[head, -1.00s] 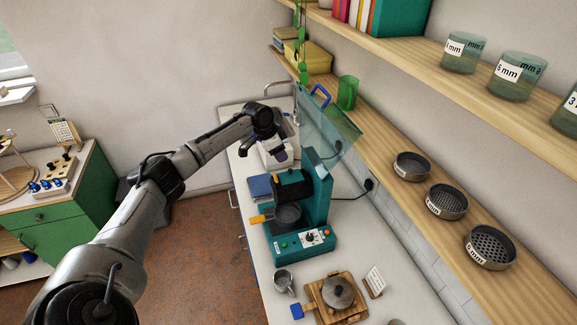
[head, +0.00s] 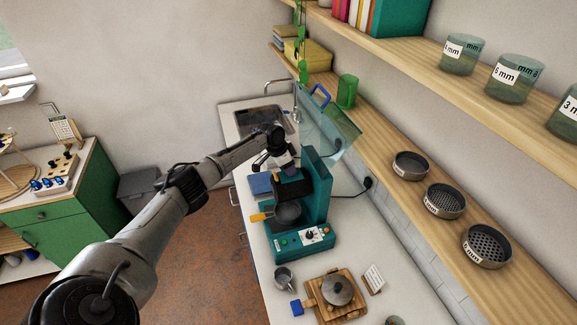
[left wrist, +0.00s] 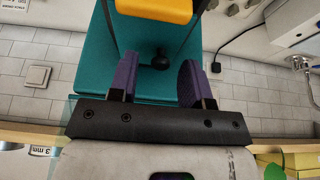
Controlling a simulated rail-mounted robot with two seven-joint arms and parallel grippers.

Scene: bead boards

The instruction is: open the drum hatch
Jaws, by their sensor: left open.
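The teal machine (head: 316,200) stands on the counter with a dark drum (head: 293,188) at its middle. I cannot make out the drum's hatch in the head view. A pan with an orange handle (head: 258,217) sits below the drum. A clear guard (head: 325,125) with a blue handle stands raised above. My left gripper (head: 284,163) is open just above and behind the drum. In the left wrist view, its purple fingers (left wrist: 158,78) are spread with a black knob (left wrist: 160,58) showing between them against the teal body; I cannot tell whether they touch it. My right gripper is out of view.
The sink (head: 262,118) lies behind the machine and a blue book-like block (head: 260,184) beside it. A metal cup (head: 283,277) and a wooden board (head: 325,299) with a lidded pot stand in front. The wooden shelf (head: 400,185) runs along the right.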

